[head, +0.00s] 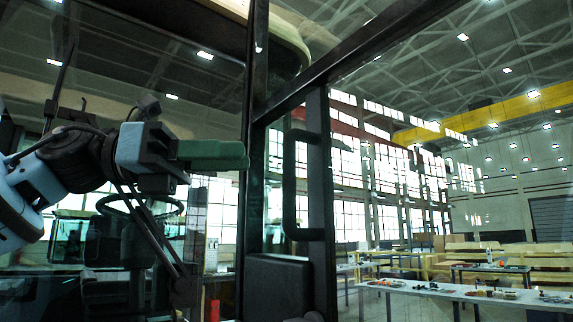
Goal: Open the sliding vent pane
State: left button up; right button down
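The cab's dark-framed glazing fills the left and middle of the head view. Glass (215,110) lies left of the upright post; I cannot clearly tell which part is the sliding vent pane or where its edges are. My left gripper (243,155) reaches in from the left, its green fingers pointing right, near the post. The fingers overlap from this side, so I cannot tell if they are open or shut, or whether they touch the glass. A dark upright bar handle (289,185) is on the frame to the right of the fingertips. My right gripper is out of view.
The upright post (254,120) and a slanted top rail (350,58) bound the glazing. A dark box (279,287) sits low by the post. A steering wheel (140,207) shows behind my arm. Work tables (470,293) with small items stand at right.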

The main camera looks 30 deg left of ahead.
pick_arm(q)
send_over(290, 219)
jog(key=shift+w+a+r+p, duration=0.15)
jog(key=shift+w+a+p, duration=0.1)
jog(key=shift+w+p, duration=0.15)
dwell(0.3)
jog(key=shift+c, duration=0.4)
grip_shut()
